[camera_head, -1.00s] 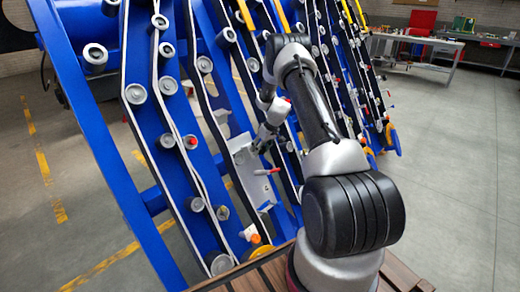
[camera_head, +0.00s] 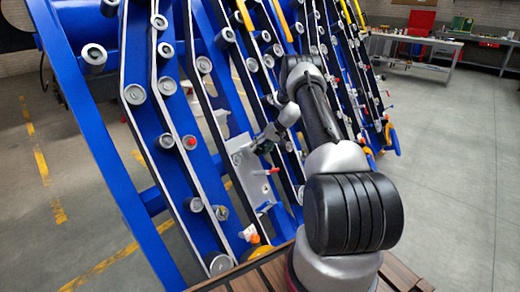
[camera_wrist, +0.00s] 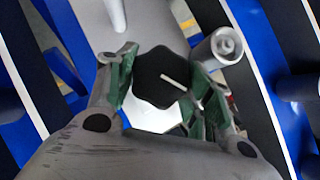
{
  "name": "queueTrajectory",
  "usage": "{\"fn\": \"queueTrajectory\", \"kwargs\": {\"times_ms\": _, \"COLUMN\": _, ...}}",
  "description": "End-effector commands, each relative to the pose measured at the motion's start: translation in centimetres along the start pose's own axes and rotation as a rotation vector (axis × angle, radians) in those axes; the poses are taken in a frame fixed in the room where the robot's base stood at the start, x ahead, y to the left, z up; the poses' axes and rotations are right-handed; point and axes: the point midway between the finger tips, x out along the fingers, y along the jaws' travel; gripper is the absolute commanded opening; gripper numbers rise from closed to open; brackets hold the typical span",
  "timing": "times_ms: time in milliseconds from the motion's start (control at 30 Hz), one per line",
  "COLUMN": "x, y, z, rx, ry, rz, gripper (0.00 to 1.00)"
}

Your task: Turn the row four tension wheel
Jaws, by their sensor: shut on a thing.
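The tension wheel is a dark lobed knob (camera_wrist: 162,78) with a thin white mark on its face. It shows in the middle of the wrist view, between the green-padded fingers of my gripper (camera_wrist: 160,88). The gripper is shut on the wheel, with a finger on its left and one on its right. In the head view my gripper (camera_head: 256,144) reaches to the grey bracket plate (camera_head: 240,160) on the blue frame. The wheel itself is too small and covered to make out there.
A grey roller (camera_wrist: 220,47) stands close to the right finger. A red-tipped lever (camera_head: 270,171) sticks out of the plate below the gripper. Blue beams with belts and several rollers (camera_head: 135,94) flank the arm. Open floor (camera_head: 450,170) lies to the right.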

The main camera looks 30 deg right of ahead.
Motion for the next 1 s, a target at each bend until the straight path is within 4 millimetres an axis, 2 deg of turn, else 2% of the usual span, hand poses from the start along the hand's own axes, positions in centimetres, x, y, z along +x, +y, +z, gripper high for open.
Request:
{"fn": "queueTrajectory", "kwargs": {"times_ms": 400, "x": 0.0, "y": 0.1, "z": 0.0, "rx": 0.007, "ry": 0.0, "rz": -0.003, "gripper": 0.28}}
{"fn": "queueTrajectory", "kwargs": {"times_ms": 433, "x": 0.0, "y": 0.1, "z": 0.0, "rx": 0.007, "ry": 0.0, "rz": -0.003, "gripper": 0.55}}
{"fn": "queueTrajectory", "kwargs": {"times_ms": 533, "x": 0.0, "y": 0.1, "z": 0.0, "rx": 0.006, "ry": 0.0, "rz": -0.003, "gripper": 0.73}}
{"fn": "queueTrajectory", "kwargs": {"times_ms": 867, "x": -0.1, "y": 0.0, "z": 0.0, "rx": 0.005, "ry": 0.0, "rz": -0.003, "gripper": 0.73}}
{"fn": "queueTrajectory", "kwargs": {"times_ms": 1000, "x": -1.4, "y": 0.0, "z": -0.1, "rx": 0.005, "ry": 0.002, "rz": -0.003, "gripper": 0.73}}
